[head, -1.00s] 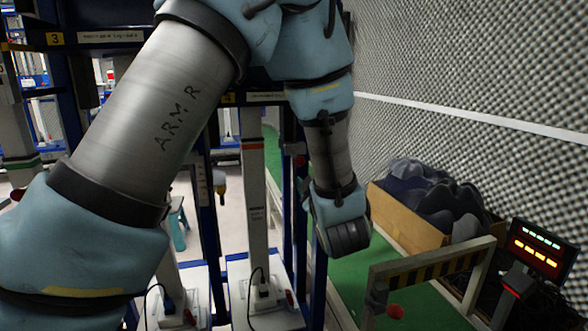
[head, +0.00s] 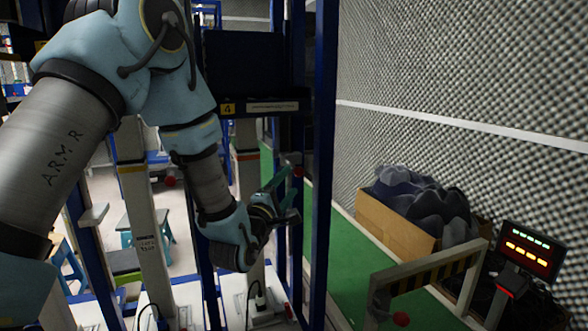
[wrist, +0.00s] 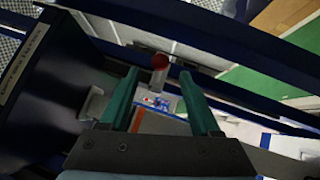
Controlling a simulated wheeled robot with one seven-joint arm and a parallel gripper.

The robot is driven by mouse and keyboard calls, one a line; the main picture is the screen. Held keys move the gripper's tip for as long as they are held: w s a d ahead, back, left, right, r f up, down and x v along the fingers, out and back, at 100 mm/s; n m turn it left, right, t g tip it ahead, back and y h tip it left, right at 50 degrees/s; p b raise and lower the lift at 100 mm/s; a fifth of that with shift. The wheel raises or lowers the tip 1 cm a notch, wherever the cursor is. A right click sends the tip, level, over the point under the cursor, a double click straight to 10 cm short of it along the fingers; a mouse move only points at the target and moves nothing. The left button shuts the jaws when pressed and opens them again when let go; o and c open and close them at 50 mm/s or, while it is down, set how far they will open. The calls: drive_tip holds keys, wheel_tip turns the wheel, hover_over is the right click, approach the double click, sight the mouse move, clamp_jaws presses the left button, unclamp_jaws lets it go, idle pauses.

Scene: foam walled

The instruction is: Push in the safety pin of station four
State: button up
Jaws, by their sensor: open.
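Station four carries a yellow number 4 label (head: 228,109) on its dark crossbar in the head view. A small red knob (head: 298,171), apparently the safety pin's head, shows beside the blue upright there, close to my fingertips. In the wrist view a round red knob (wrist: 160,61) appears just beyond the gap between my fingers. My gripper (head: 293,193) points right toward the blue upright, with its teal fingers spread and nothing between them. It also shows in the wrist view (wrist: 160,76). I cannot tell whether a finger touches the knob; its shaft is hidden.
Blue uprights (head: 322,150) stand close around my gripper. A striped barrier (head: 430,277) with a red knob stands at the lower right. Behind it are a box of dark foam (head: 395,228) and a lit panel (head: 530,248). Green floor (head: 345,270) lies open between.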

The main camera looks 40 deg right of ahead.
sight(296, 175)
drive_tip(key=p+x, duration=0.2)
drive_tip(key=x, duration=0.5)
drive_tip(key=shift+s, duration=0.1)
clamp_jaws()
idle(0.3)
drive_tip(key=shift+f, duration=0.1)
idle(0.8)
